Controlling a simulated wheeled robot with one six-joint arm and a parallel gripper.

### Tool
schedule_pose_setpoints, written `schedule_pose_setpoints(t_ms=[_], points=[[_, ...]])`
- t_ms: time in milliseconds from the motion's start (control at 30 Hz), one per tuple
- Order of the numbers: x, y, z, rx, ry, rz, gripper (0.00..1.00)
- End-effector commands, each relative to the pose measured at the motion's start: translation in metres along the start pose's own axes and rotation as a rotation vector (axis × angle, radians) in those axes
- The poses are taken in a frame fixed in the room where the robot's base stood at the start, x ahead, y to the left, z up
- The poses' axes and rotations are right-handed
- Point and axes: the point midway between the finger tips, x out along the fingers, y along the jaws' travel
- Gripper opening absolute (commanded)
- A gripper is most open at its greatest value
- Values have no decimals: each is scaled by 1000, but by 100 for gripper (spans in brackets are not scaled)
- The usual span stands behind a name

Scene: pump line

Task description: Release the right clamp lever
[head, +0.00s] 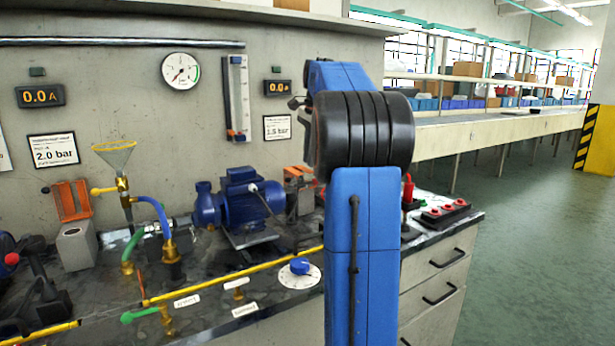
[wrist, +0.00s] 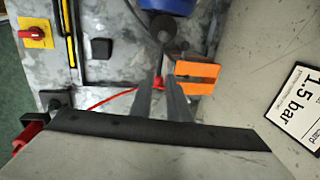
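My gripper (wrist: 160,92) points down at the bench in the wrist view, with a gap between its two grey fingers. A small red piece (wrist: 159,82) shows between the fingertips; I cannot tell whether it is touched or lies below them. A red upright handle on a black base (head: 408,190) stands just right of my arm in the head view. I cannot tell for sure which red part is the right clamp lever. In the head view my arm hides the gripper and the bench behind it.
A blue motor (head: 243,197) stands left of my arm and shows at the wrist view's top (wrist: 168,5). An orange-topped block (wrist: 197,70) is right of the fingertips. A red cable (wrist: 110,97) lies left of them. A black box with red knobs (head: 445,213) sits at the bench's right end.

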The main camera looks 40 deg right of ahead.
Motion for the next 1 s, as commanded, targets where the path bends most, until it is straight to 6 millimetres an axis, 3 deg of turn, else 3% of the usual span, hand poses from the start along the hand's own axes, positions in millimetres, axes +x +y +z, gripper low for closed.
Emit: schedule_pose_setpoints(t_ms=[200,400,867,933,1000], points=[[38,1,0,0,-1,3,15],[62,0,0,0,0,1,15],[72,0,0,0,0,0,15],[72,0,0,0,0,0,0],[72,0,0,0,0,0,0]])
